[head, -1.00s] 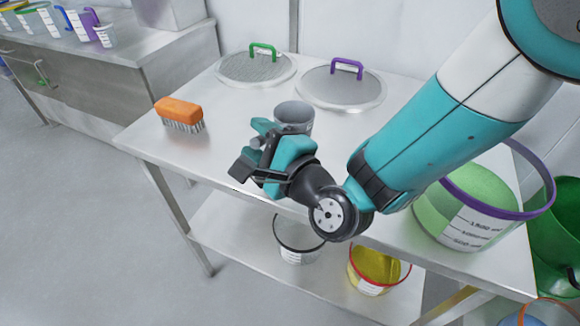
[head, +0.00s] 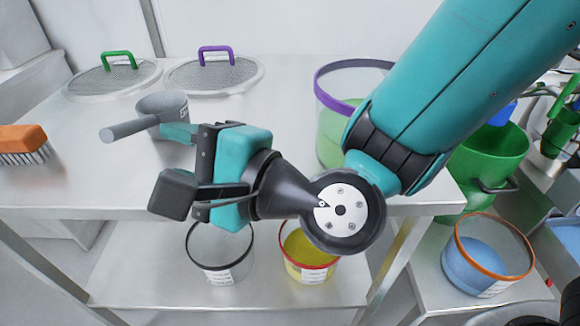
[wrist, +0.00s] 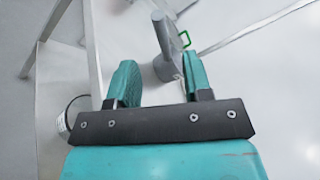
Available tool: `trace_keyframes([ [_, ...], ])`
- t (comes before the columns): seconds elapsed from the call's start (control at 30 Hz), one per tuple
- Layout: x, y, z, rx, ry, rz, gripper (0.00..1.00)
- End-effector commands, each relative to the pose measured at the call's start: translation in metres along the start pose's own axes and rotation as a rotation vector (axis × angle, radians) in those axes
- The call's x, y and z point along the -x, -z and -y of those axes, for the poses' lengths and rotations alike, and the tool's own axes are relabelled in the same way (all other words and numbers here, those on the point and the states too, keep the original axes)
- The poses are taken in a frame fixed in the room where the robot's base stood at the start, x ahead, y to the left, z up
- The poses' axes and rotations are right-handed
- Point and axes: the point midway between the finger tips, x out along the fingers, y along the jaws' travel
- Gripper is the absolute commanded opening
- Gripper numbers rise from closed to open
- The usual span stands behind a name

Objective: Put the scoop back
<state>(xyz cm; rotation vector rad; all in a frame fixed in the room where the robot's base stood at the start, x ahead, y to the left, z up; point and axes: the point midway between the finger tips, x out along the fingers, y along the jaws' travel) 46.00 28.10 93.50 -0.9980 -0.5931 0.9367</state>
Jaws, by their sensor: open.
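The grey scoop (head: 163,105) stands on the steel table (head: 80,200), its round handle pointing left in the head view. It also shows in the wrist view (wrist: 163,62), partly hidden behind the right finger. My gripper (head: 180,150) is open at the scoop's near side. In the wrist view my gripper (wrist: 160,85) has its two teal fingers apart, with the scoop's handle beyond them and toward the right finger. I cannot tell whether a finger touches the scoop.
An orange brush (head: 22,142) lies at the table's left. Two sieve lids, one green-handled (head: 112,78) and one purple-handled (head: 215,76), lie at the back. A purple-rimmed tub (head: 330,125) stands right. Tubs with black (head: 218,250) and red (head: 308,255) rims are on the lower shelf.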

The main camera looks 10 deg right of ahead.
Motion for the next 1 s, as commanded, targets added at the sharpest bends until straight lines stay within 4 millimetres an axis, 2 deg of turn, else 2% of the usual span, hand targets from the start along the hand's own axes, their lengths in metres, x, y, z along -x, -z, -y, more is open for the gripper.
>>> trace_keyframes([
  [0.17, 0.001, -0.001, 0.002, 0.033, -0.016, 0.009, 0.46],
  [0.27, 0.005, -0.001, 0.005, 0.152, -0.082, 0.041, 0.46],
  [0.37, 0.018, 0.003, 0.006, 0.367, -0.208, 0.096, 0.46],
  [0.47, 0.042, 0.014, 0.005, 0.624, -0.379, 0.162, 0.46],
  [0.57, 0.076, 0.031, 0.002, 0.854, -0.572, 0.232, 0.46],
  [0.7, 0.132, 0.053, 0.000, 1.079, -0.837, 0.343, 0.46],
  [0.9, 0.201, 0.068, 0.002, 1.208, -1.113, 0.493, 0.46],
  [1.0, 0.223, 0.070, 0.003, 1.222, -1.192, 0.548, 0.46],
])
